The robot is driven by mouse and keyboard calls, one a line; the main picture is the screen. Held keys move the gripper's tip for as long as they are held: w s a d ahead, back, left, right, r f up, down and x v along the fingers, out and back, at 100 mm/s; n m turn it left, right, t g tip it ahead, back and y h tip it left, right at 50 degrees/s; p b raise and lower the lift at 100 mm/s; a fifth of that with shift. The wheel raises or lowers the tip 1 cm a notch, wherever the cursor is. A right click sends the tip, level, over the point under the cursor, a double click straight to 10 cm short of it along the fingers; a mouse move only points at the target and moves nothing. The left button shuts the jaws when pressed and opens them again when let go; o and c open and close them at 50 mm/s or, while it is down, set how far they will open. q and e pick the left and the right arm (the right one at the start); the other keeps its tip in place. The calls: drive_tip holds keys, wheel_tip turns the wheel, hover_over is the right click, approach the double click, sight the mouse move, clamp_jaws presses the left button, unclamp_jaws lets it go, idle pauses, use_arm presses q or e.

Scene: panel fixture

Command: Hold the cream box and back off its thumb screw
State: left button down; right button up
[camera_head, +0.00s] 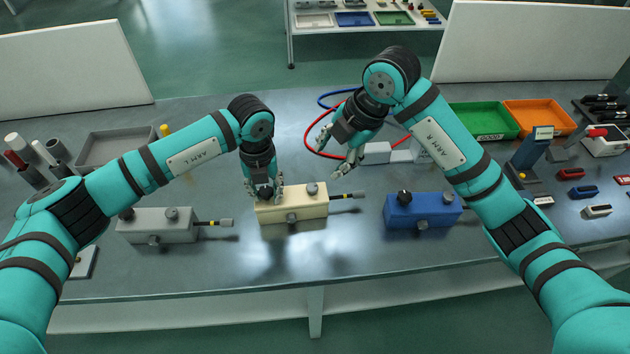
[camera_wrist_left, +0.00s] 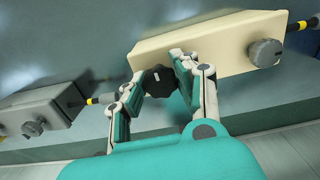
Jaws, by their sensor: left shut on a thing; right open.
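The cream box (camera_head: 290,207) sits on the bench in the middle, with a grey knob (camera_head: 312,188) on top, another on its front face (camera_head: 291,217), and a rod with a yellow band (camera_head: 345,196) out of its right end. My left gripper (camera_head: 264,192) is shut on the black knob (camera_wrist_left: 158,80) at the left of the cream box, hiding most of it in the head view. My right gripper (camera_head: 336,156) is open and empty, above and behind the box's right end. I cannot tell which part is the thumb screw.
A grey box (camera_head: 160,232) stands to the left and a blue box (camera_head: 422,217) to the right, both with similar knobs. Red and blue cables (camera_head: 311,139) lie behind my right gripper. Green (camera_head: 482,120) and orange (camera_head: 540,116) trays stand back right.

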sight(312, 187)
drive_tip(key=a+f+m, duration=0.1)
drive_tip(key=f+m, duration=0.2)
drive_tip(key=m, duration=0.1)
drive_tip(key=w+a+f+m, duration=0.1)
drive_tip(key=f+m, duration=0.3)
drive_tip(key=a+f+m, duration=0.1)
drive_tip(key=f+m, duration=0.2)
drive_tip(key=m, duration=0.1)
drive_tip(key=shift+w+a+f, duration=0.15)
drive_tip(key=shift+w+f, duration=0.1)
drive_tip(key=shift+f, duration=0.1)
clamp_jaws()
